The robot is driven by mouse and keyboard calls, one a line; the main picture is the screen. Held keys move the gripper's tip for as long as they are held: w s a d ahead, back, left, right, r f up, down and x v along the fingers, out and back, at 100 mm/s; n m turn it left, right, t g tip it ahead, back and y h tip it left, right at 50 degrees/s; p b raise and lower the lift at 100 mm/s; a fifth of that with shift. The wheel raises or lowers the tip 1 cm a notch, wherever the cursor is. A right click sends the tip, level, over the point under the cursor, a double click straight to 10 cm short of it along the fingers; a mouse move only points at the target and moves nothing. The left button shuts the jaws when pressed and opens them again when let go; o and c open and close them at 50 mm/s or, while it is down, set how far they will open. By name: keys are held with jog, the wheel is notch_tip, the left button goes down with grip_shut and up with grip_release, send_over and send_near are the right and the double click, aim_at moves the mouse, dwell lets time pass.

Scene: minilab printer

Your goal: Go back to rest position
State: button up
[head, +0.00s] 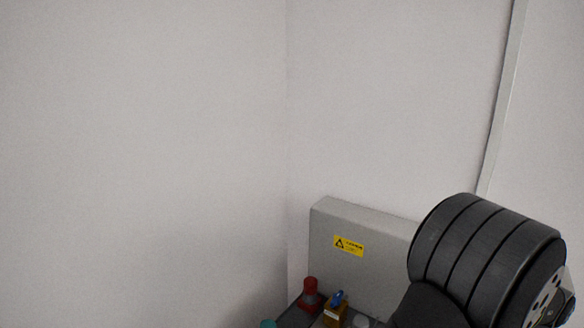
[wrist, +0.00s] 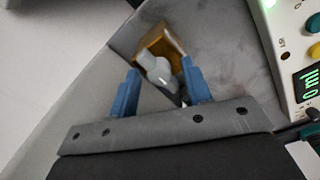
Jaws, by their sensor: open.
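My gripper (wrist: 160,88) shows in the wrist view with its two blue fingers apart. A gold-brown block-like object (wrist: 156,46) lies beyond the fingertips. A grey rounded piece (wrist: 156,72) shows between the fingers, in front of the block; I cannot tell whether a finger touches it. In the head view, my dark arm link fills the lower right and my gripper is not clearly visible.
A white device (wrist: 290,45) with a green display and coloured buttons stands at the right in the wrist view. In the head view, a grey panel (head: 375,270) with a yellow label, a red bottle-like object (head: 310,292) and an amber object (head: 335,313) sit low. Bare walls rise above.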

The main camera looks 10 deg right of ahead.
notch_tip(320, 180, up, 18)
notch_tip(320, 180, down, 18)
jog(key=shift+f, duration=0.1)
jog(key=m, duration=1.7)
jog(key=shift+d+g, duration=0.1)
jog(key=shift+g, duration=0.2)
dwell(0.4)
dwell(0.5)
